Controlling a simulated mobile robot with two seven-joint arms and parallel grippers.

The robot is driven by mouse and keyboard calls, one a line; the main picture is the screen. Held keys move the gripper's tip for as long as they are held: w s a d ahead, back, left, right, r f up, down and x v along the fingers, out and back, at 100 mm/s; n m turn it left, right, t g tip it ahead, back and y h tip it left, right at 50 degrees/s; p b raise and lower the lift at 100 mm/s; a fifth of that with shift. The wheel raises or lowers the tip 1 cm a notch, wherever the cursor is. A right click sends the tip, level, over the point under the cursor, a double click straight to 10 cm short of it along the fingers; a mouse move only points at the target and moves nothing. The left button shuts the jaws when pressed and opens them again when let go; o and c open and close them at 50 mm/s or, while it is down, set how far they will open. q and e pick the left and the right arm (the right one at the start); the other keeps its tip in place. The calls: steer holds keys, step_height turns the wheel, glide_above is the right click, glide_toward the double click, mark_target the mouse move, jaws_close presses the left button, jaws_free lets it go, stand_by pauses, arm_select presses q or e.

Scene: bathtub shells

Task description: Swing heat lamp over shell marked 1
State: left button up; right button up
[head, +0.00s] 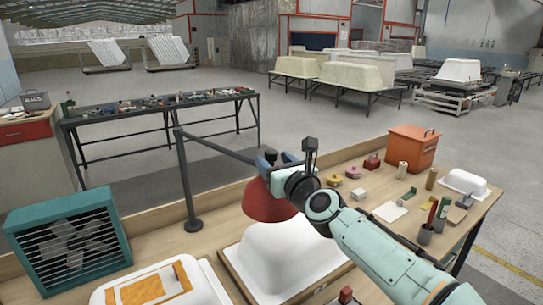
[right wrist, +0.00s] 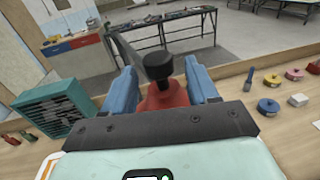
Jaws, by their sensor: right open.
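The heat lamp has a red shade (head: 268,206) on a dark boom (head: 218,148) from an upright post (head: 187,180). A white upturned shell (head: 285,258) on a wooden base lies just below and right of the shade in the head view. Another white shell (head: 210,290) with an orange patch is at the bottom left. I see no readable number on either. My right gripper (head: 268,160) is at the top of the lamp. In the right wrist view its blue fingers (right wrist: 162,85) are open, one each side of the lamp's black knob (right wrist: 158,66). My left gripper is out of view.
A teal fan heater (head: 68,248) stands on the bench at left. An orange box (head: 410,147), tape rolls, cups and a small white shell (head: 468,184) occupy the bench's right side. A tool table (head: 160,105) stands beyond the bench.

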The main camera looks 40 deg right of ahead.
steer(key=shift+x, duration=1.2)
